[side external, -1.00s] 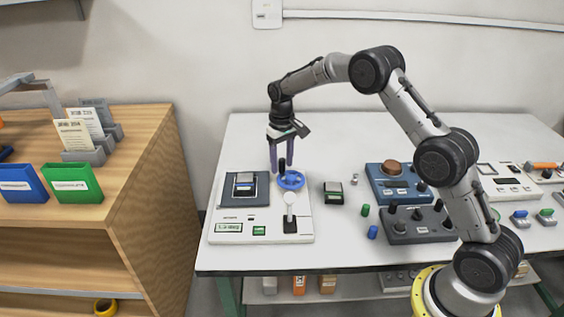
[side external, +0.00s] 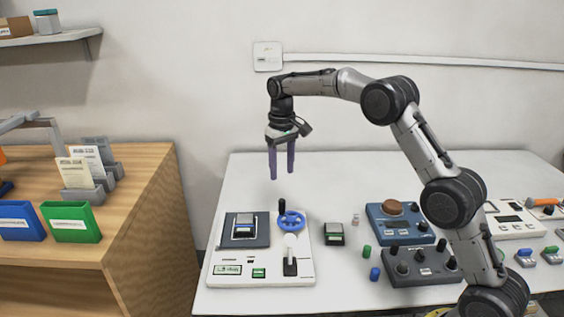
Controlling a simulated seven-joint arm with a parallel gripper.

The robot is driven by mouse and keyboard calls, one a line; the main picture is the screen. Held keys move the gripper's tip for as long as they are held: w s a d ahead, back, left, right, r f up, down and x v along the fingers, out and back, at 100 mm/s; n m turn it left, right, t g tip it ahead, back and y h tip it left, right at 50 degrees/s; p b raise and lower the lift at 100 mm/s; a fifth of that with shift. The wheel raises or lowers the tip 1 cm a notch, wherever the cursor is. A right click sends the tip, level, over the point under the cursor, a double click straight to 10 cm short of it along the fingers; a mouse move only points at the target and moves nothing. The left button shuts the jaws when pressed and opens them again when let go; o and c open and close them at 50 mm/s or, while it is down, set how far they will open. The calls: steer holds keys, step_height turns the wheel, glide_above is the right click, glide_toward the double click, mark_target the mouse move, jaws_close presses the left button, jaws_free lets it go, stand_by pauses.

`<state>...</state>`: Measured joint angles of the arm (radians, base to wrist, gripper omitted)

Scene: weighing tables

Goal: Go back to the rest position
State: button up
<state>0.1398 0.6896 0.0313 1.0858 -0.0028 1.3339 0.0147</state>
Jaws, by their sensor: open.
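My gripper (side external: 282,176) hangs in the air with its two purple fingers pointing down. The fingers are apart with nothing between them. It is above the white weighing device (side external: 218,280) and clear of it. On that device are a dark pan with a small block (side external: 244,227), a blue wheel (side external: 291,221), a black knob (side external: 282,205) and a white-topped lever (side external: 290,241). A green display (side external: 227,270) sits at its front left, too small to read.
A second small dark block (side external: 334,233) stands right of the device. Green (side external: 367,252) and blue (side external: 375,273) pegs lie near a blue box (side external: 386,224) and a grey knob box (side external: 420,265). A wooden shelf (side external: 150,200) with a blue bin (side external: 20,222) and green bin (side external: 70,222) stands left.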

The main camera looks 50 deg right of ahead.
steer(key=shift+r, duration=0.95)
